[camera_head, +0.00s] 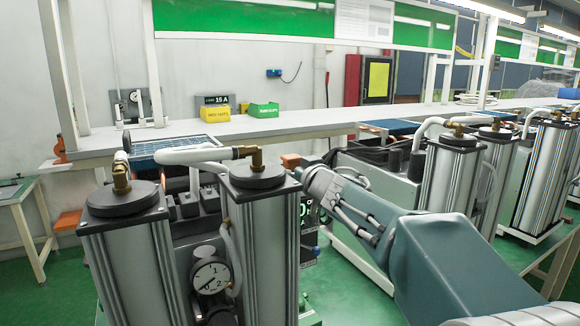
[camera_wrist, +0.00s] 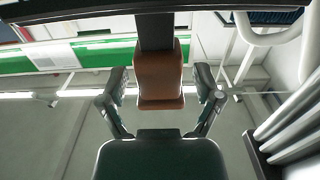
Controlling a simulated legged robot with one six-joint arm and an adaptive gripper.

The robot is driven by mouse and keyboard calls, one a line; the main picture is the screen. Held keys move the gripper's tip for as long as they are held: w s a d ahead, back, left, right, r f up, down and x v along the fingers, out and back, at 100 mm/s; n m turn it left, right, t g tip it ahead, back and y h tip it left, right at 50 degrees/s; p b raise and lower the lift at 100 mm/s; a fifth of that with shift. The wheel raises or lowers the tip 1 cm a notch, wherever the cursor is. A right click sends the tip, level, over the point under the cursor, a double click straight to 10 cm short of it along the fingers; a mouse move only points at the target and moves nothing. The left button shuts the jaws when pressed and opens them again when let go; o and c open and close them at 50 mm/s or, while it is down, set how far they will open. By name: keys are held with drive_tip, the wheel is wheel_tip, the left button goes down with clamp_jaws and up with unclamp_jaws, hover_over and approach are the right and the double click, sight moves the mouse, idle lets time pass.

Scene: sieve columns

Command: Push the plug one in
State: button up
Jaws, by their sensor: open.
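An orange-brown block (camera_wrist: 160,72), which looks like the plug, sits at the end of a dark bar in the wrist view. My gripper (camera_wrist: 160,88) is open, with one finger on each side of this block and a narrow gap on both sides. In the head view an orange block (camera_head: 291,160) shows just past the end of my arm, beside the right cap of the near column pair. My gripper (camera_head: 301,174) is small there and its fingers are hard to make out. How deep the plug sits cannot be told.
Two near metal columns (camera_head: 265,240) with a pressure gauge (camera_head: 209,276) stand left of my arm. More columns (camera_head: 449,180) stand to the right. A long white bench (camera_head: 240,126) with yellow and green bins (camera_head: 264,110) runs behind. A white hose (camera_wrist: 262,35) passes upper right in the wrist view.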

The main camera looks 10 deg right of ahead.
sight(291, 180)
drive_tip(key=shift+w+a, duration=0.1)
drive_tip(key=shift+w, duration=0.15)
clamp_jaws()
drive_tip(key=shift+f, duration=1.85)
unclamp_jaws()
drive_tip(key=shift+s+r, duration=0.1)
drive_tip(key=shift+r, duration=0.05)
